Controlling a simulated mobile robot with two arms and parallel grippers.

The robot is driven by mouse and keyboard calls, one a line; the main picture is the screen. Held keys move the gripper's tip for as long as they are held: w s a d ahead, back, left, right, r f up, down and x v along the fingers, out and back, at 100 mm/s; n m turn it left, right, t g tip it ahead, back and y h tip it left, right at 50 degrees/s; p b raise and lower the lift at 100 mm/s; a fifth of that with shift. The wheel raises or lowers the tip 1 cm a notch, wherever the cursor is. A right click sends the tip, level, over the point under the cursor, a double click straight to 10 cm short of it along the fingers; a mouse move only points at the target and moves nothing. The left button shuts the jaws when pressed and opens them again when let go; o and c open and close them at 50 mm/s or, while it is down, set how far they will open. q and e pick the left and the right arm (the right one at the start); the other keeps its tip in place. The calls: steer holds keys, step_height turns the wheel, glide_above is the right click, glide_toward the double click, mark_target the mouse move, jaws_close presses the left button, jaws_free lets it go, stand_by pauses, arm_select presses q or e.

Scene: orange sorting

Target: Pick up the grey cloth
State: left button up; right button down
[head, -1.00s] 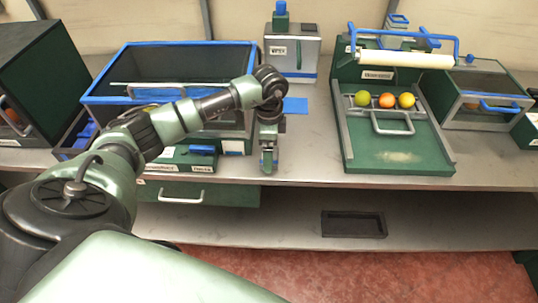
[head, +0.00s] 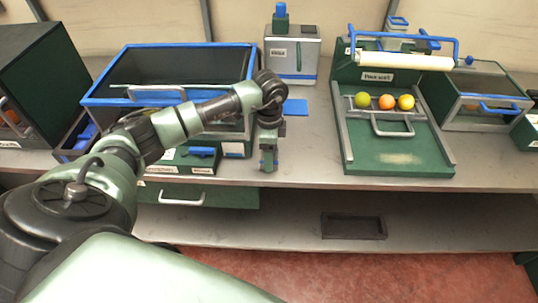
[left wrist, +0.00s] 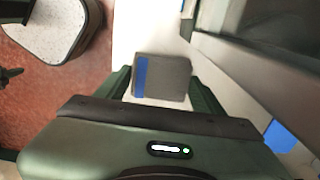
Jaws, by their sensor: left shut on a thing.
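The grey cloth (left wrist: 170,78), a small folded grey piece with a blue stripe near its left side, sits between the two dark green fingers of my left gripper (left wrist: 160,85) in the left wrist view. The left gripper is shut on it. In the head view this gripper (head: 268,160) points down near the front edge of the bench, right of the blue-rimmed bin. The cloth is small there, and I cannot tell whether it touches the bench top. My right gripper is not in view.
The blue-rimmed bin (head: 190,47) stands close left of the gripper. A grey dispenser box (head: 290,55) and a flat blue piece (head: 296,107) lie behind it. A green tray (head: 400,155) with three fruits (head: 388,102) is at right. The bench (head: 310,150) between is clear.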

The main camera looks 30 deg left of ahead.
arm_select(q)
step_height(320, 180, up, 20)
steer(key=b, duration=0.1)
steer(key=shift+f, duration=0.25)
steer(key=o, duration=0.7)
steer(key=c, duration=0.5)
steer(key=shift+w+f, duration=0.1)
steer(key=shift+c, duration=0.2)
